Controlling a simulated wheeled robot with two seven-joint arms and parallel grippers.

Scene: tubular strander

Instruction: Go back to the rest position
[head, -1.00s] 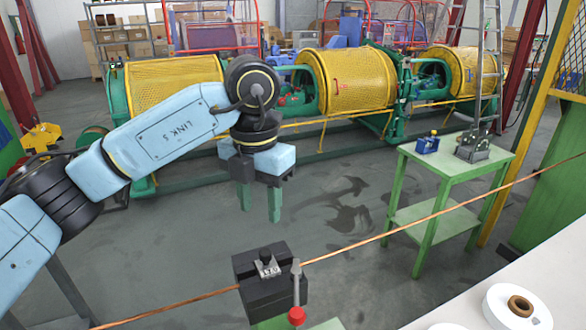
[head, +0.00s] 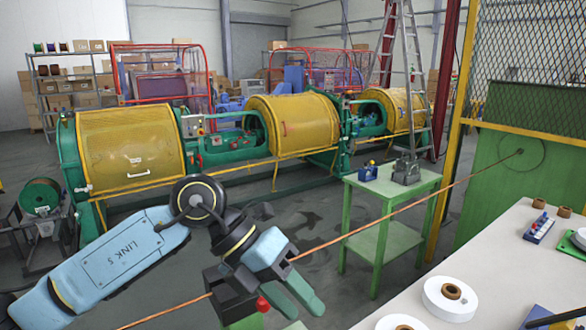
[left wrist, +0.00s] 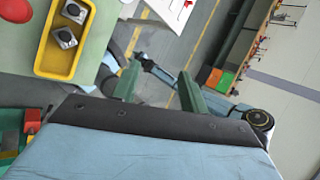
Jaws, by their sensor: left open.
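My left gripper (head: 302,290) hangs low in the middle of the head view, tilted, its two green fingers apart with nothing between them. In the left wrist view the fingers (left wrist: 158,92) stand apart, with open space between them. A black block (head: 224,292) on a green stand is just left of the gripper, partly hidden by my wrist. A red knob (head: 262,303) shows beside it. The copper wire (head: 375,222) runs past behind the gripper; I cannot tell whether they touch.
A white table (head: 490,262) with white spools (head: 450,298) is at the right. A green side table (head: 390,190) stands behind the wire. The yellow-covered strander (head: 130,150) spans the back. A yellow tray (left wrist: 84,58) with metal parts shows in the left wrist view.

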